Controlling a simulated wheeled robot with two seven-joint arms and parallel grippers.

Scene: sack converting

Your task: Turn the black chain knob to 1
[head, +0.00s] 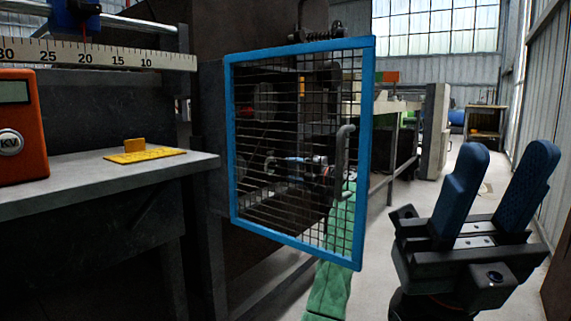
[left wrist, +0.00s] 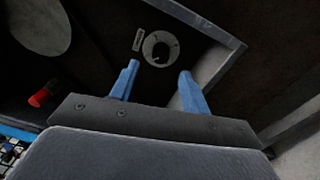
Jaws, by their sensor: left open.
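In the left wrist view a pale round dial (left wrist: 153,42) with a small dark knob (left wrist: 160,57) sits on a dark panel, with a small label plate (left wrist: 138,39) beside it. The dial's numbers are too small to read. My left gripper (left wrist: 158,72) is open and empty, its blue fingertips apart and pointing toward the panel, the dial showing between and beyond them. In the head view the dial cannot be made out; blue and grey parts show unclearly behind the mesh. My right gripper (head: 507,155) is open and empty at the right, fingers upward.
A blue-framed mesh guard (head: 367,150) stands in front of the machine; a red knob (left wrist: 38,98) and grey disc (left wrist: 38,25) are near my left gripper. A grey table (head: 150,171) holds an orange meter (head: 20,110) and yellow piece (head: 145,155). Open floor lies right.

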